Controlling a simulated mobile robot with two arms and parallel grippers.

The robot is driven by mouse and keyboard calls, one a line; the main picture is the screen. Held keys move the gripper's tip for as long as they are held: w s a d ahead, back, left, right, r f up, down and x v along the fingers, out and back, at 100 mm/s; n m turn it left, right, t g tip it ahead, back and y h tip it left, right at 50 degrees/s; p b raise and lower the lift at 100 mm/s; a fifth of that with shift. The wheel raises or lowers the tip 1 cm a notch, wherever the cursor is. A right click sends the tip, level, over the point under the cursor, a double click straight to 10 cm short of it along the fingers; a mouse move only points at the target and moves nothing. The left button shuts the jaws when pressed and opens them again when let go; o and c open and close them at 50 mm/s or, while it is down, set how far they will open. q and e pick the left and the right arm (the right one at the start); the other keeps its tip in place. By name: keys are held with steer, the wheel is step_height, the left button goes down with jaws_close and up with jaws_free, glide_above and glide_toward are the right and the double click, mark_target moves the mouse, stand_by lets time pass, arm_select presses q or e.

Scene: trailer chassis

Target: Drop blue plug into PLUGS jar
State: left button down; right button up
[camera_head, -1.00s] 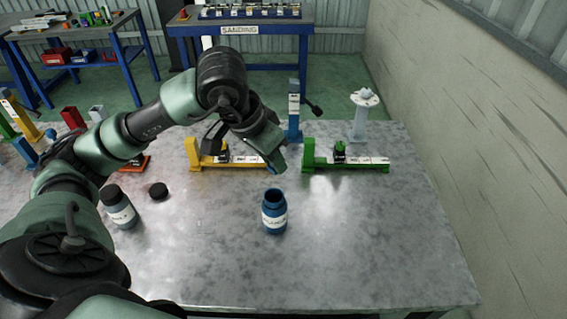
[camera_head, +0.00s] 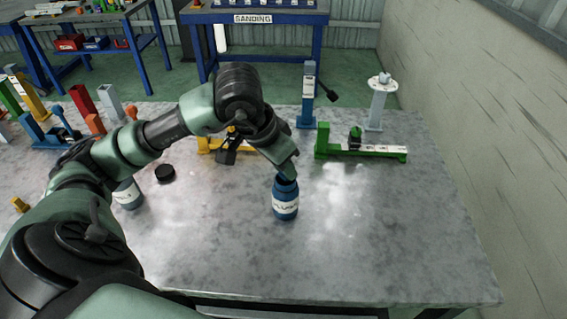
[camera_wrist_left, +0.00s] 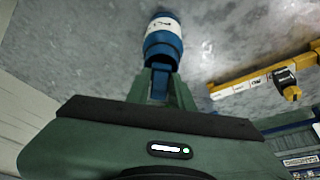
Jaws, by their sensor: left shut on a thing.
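The blue jar with a white label (camera_head: 286,209) stands upright on the metal table. It also shows at the top of the left wrist view (camera_wrist_left: 163,38), its label partly legible. My left gripper (camera_head: 288,172) is right at the jar's mouth, pointing down, and hides part of the opening. It is shut on the blue plug (camera_wrist_left: 160,82), seen between the fingers in the left wrist view, in line with the jar mouth. I cannot tell whether the plug is inside the rim or just above it. My right gripper is not in view.
Yellow (camera_head: 206,146) and green (camera_head: 362,151) fixtures and a blue post (camera_head: 308,95) stand behind. The table's front right is clear.

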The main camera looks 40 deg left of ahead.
arm_select(q)
steer(key=c, duration=1.1)
jaws_free()
steer(key=shift+c, duration=0.2)
steer(key=shift+r, duration=0.1)
step_height(320, 180, up, 7)
steer(key=p, duration=0.4)
